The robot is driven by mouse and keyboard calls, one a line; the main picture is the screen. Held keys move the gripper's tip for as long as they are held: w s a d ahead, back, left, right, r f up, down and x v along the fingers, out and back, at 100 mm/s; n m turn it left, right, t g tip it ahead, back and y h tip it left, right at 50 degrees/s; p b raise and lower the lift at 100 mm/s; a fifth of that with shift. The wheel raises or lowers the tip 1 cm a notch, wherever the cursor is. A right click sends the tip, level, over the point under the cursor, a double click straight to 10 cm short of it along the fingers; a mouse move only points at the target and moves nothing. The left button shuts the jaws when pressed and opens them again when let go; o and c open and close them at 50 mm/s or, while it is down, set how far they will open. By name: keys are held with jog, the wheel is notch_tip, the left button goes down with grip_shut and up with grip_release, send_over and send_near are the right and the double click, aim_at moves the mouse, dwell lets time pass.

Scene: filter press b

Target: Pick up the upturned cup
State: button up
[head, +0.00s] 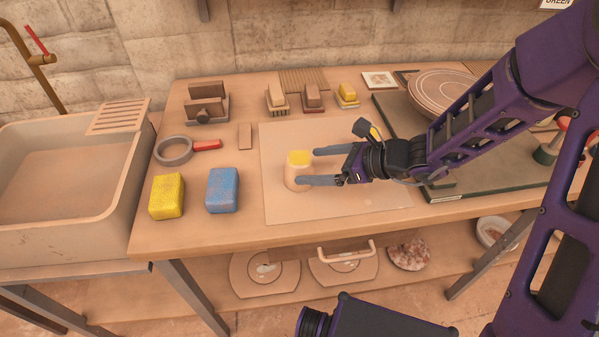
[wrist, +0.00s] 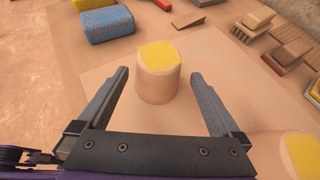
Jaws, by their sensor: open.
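The upturned cup (head: 298,172) is a pinkish-tan cylinder with a yellow top, standing on the pale board (head: 350,200) on the workbench. My gripper (head: 318,166) is open, its two fingers reaching toward the cup from the right, with the tips at or just beside its near side. In the wrist view the cup (wrist: 158,72) stands ahead, between the lines of the two open fingers (wrist: 160,80). The fingers are not closed on it. A second yellow-topped cylinder (wrist: 300,155) shows at the lower right of the wrist view; my arm mostly hides it in the head view.
A blue sponge (head: 222,190) and a yellow sponge (head: 167,196) lie left of the board. A sink (head: 60,190) is at far left, a round disc (head: 442,90) at the right.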

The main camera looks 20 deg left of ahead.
aim_at(288, 167)
jog(key=b+x, duration=0.1)
jog(key=x, duration=0.6)
jog(key=shift+s+a+f, duration=0.1)
jog(key=shift+a+f, duration=0.05)
jog(key=shift+a, duration=0.1)
jog(key=shift+c, duration=0.2)
jog(key=c, duration=1.3)
